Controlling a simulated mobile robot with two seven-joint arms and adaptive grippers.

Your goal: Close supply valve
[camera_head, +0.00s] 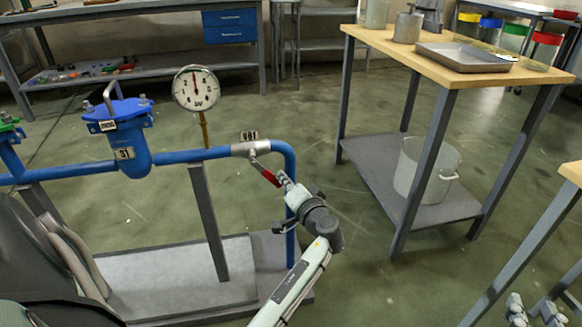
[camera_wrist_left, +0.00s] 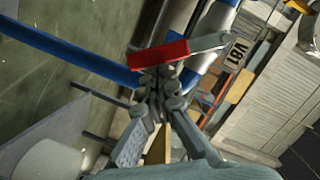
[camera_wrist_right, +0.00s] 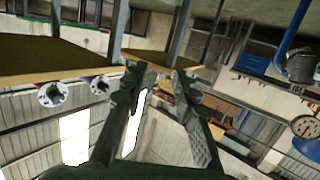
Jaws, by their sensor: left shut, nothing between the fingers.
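The supply valve (camera_head: 246,149) is a grey fitting tagged V81 on the blue pipe in the head view. Its lever slants down to the right and ends in a red grip (camera_head: 270,178). In the left wrist view the red grip (camera_wrist_left: 158,55) lies just beyond my fingertips, with the bare metal lever running right. My left gripper (camera_head: 284,181) is shut and empty, its tips right at the grip's lower end; I cannot tell if they touch. My right gripper (camera_wrist_right: 160,70) is open and empty, far from the valve, at the lower right of the head view.
A pressure gauge (camera_head: 196,88) and a blue strainer-like fitting (camera_head: 128,135) stand on the pipe (camera_head: 190,155) left of the valve. The pipe bends down right of it. A wooden-topped table (camera_head: 440,62) holds a tray (camera_head: 465,57); a bucket (camera_head: 425,170) sits on its lower shelf.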

